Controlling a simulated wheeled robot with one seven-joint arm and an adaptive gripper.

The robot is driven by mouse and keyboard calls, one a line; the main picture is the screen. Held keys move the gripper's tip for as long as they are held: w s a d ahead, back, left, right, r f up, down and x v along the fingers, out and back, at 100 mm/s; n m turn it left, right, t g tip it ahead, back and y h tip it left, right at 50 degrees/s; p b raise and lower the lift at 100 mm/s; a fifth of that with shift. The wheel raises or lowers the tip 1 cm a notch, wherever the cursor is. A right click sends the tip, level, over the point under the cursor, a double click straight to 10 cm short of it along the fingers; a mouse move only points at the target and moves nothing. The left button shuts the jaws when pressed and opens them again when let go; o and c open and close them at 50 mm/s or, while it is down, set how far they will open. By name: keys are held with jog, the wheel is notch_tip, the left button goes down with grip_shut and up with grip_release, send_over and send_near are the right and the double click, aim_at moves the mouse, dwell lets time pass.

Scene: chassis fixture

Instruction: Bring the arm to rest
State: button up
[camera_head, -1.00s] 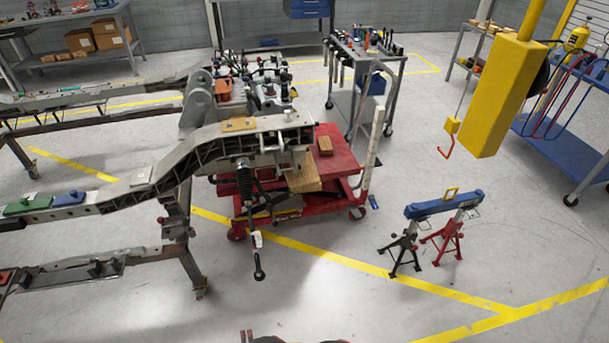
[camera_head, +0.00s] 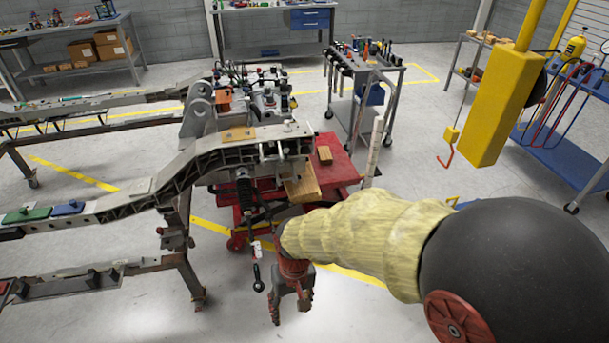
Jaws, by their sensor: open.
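My gripper (camera_head: 290,308) hangs at the lower middle of the head view, fingers pointing down. Its two dark fingers are apart and nothing shows between them. My arm reaches in from the right, with a yellowish covered forearm and a large black rounded section. The gripper is in front of the red cart and to the right of the chassis frame's near leg. A hanging rod with a dark ring end (camera_head: 258,283) is just left of the gripper in the picture; the depth gap between them cannot be told.
The grey chassis frame (camera_head: 190,175) fills the left. The red cart (camera_head: 345,165) stands behind my arm. A tool trolley (camera_head: 385,85), a yellow hoist with a red hook (camera_head: 445,160) and a blue cart (camera_head: 560,150) stand beyond.

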jog(key=s+d+r+m+t, duration=0.2)
jog(key=s+d+r+t, duration=0.1)
jog(key=d+r, duration=0.8)
jog(key=s+d+r+m+t, duration=0.1)
jog(key=s+d+r+t, duration=0.2)
jog(key=d+r, duration=0.8)
jog(key=shift+s+d+r+m+t+h, duration=0.2)
jog(key=shift+s+r+m+t+h, duration=0.15)
jog(key=shift+s+r, duration=0.55)
